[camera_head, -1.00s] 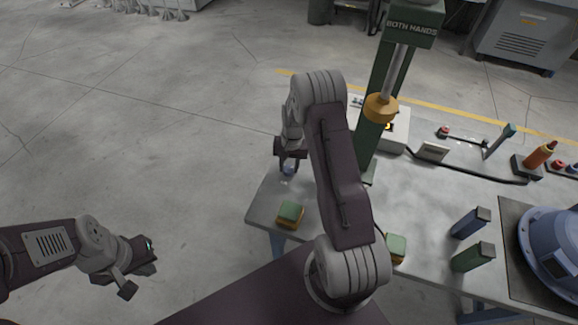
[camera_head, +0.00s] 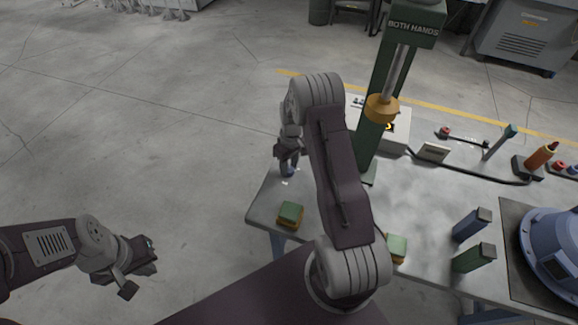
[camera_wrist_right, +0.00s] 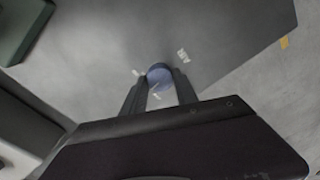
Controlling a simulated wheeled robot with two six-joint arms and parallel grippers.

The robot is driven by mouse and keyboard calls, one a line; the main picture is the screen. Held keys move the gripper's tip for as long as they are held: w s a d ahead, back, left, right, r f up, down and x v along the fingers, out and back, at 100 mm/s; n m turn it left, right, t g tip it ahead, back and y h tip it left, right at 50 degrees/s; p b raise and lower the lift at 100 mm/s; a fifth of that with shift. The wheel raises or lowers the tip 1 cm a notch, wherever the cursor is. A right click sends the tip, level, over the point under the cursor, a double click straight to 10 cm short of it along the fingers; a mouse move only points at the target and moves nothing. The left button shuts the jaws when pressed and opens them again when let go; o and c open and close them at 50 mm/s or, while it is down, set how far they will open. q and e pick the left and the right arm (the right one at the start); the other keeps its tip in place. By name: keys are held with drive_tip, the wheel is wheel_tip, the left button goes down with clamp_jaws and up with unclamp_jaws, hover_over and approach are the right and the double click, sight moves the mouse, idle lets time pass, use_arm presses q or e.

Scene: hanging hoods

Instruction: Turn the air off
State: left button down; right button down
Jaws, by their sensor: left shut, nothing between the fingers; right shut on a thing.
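A small round blue knob (camera_head: 288,173) is near the left end of the grey bench, with small pale labels beside it. My right gripper (camera_head: 287,168) comes down on it and is shut on it. In the right wrist view the blue knob (camera_wrist_right: 158,73) shows between the two dark fingertips (camera_wrist_right: 159,82). The fingers hide part of it. My left gripper (camera_head: 140,270) is shut and empty, over the floor at the lower left, away from the bench.
The grey bench (camera_head: 262,205) carries two green-topped yellow blocks (camera_head: 290,213) (camera_head: 397,246), a green press column (camera_head: 375,130) marked "BOTH HANDS", a white control box (camera_head: 395,143) and a blue dome (camera_head: 556,245). My right arm crosses the bench's near side. The floor at left is clear.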

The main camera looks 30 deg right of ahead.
sight(289, 167)
drive_tip(key=n, duration=0.3)
drive_tip(key=shift+n, duration=2.1)
drive_tip(key=c, duration=0.9)
unclamp_jaws()
drive_tip(key=shift+c, duration=0.2)
drive_tip(key=shift+r, duration=0.15)
wheel_tip(289, 167, up, 9)
drive_tip(key=shift+w, duration=0.25)
